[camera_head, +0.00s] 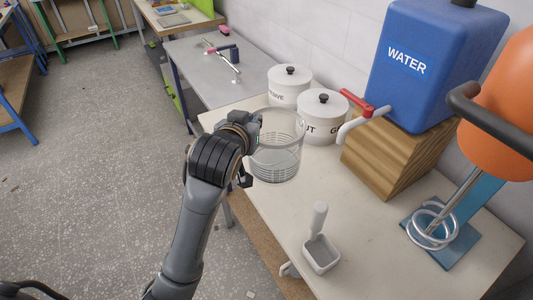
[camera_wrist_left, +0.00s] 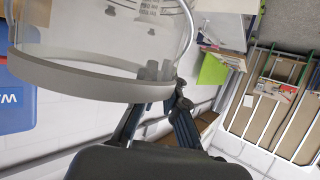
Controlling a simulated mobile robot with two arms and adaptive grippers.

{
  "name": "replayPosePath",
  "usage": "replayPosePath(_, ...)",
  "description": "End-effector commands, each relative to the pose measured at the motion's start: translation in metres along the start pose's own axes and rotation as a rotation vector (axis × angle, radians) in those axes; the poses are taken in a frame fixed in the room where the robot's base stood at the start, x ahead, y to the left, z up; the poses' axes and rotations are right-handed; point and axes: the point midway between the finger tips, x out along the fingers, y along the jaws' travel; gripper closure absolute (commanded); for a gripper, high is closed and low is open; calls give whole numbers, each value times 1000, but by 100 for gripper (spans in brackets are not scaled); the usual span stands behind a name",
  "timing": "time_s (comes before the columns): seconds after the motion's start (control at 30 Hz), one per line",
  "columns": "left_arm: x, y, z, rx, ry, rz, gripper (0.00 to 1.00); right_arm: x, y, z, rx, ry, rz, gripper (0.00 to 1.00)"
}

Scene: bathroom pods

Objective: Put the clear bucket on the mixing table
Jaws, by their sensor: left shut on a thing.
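My left gripper (camera_head: 250,150) is shut on the bucket's left side. In the left wrist view the bucket (camera_wrist_left: 95,85) fills the upper left, with its pale rim close to the left gripper's fingers (camera_wrist_left: 155,125). My right gripper is not in view. Which table is the mixing table is not marked; the one with an orange mixer (camera_head: 498,115) holds the tub.
Two white lidded pots (camera_head: 323,118) stand behind the bucket. A blue water tank (camera_head: 430,65) with a red-handled tap sits on a wooden block (camera_head: 395,155). A grey table (camera_head: 205,75) stands beyond; the middle of the wooden top is clear.

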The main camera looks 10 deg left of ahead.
Motion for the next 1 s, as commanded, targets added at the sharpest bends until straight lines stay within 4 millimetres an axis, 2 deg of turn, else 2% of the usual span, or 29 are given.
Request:
replayPosePath(0.37, 88, -23, 0, 0, 0, -4, 100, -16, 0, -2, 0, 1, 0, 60)
replayPosePath(0.53, 125, -29, 22, -1, -2, -2, 100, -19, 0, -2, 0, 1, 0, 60)
replayPosePath(0.67, 142, -32, 31, -1, 1, -1, 100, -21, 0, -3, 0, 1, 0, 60)
replayPosePath(0.87, 155, -35, 38, -2, 1, -1, 100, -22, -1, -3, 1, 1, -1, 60)
replayPosePath(1.0, 163, -34, 56, -1, -2, -1, 100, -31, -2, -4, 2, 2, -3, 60)
